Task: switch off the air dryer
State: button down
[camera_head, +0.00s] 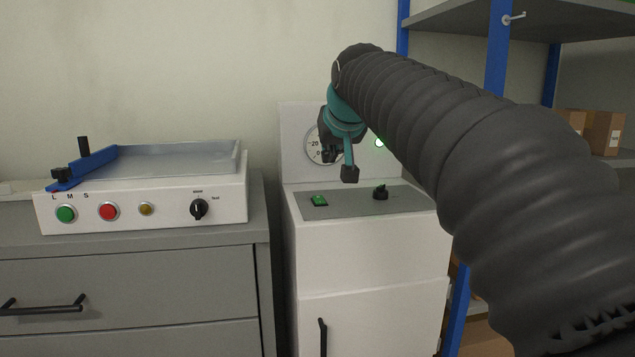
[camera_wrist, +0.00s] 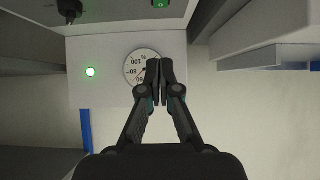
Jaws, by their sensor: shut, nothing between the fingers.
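The air dryer (camera_head: 361,240) is a white cabinet with a grey top panel and an upright back panel. A green rocker switch (camera_head: 318,201) sits on the left of its top; it also shows at the top edge of the wrist view (camera_wrist: 160,3). A black knob (camera_head: 381,192) is on the right of the top. A round dial gauge (camera_head: 314,146) and a lit green lamp (camera_head: 379,143) are on the back panel. My gripper (camera_head: 349,174) is shut and empty, above the top panel between switch and knob, apart from both. Its fingers (camera_wrist: 153,68) partly cover the gauge.
A white control box (camera_head: 150,212) with buttons, a knob and a metal tray stands on a grey drawer cabinet (camera_head: 130,270) to the left. A blue-framed shelf (camera_head: 497,60) with cardboard boxes (camera_head: 603,131) stands to the right, behind my arm.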

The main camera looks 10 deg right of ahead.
send_over(319, 197)
jog(key=s, duration=0.3)
jog(key=f, duration=0.6)
jog(key=shift+w+f+b, duration=0.1)
jog(key=shift+w+b, duration=0.15)
jog(key=shift+b, duration=0.15)
notch_tip(319, 197, down, 2)
jog(key=shift+w+f+b, duration=0.15)
jog(key=shift+b, duration=0.2)
jog(key=shift+w+f, duration=0.15)
jog(key=shift+f, duration=0.65)
jog(key=shift+r+p, duration=0.1)
jog(key=shift+p, duration=0.4)
jog(key=shift+w+f+g, duration=0.1)
jog(key=shift+f+g, duration=0.2)
jog(key=shift+w+r+p, duration=0.25)
jog(key=shift+w+p, duration=0.45)
jog(key=shift+w, duration=0.05)
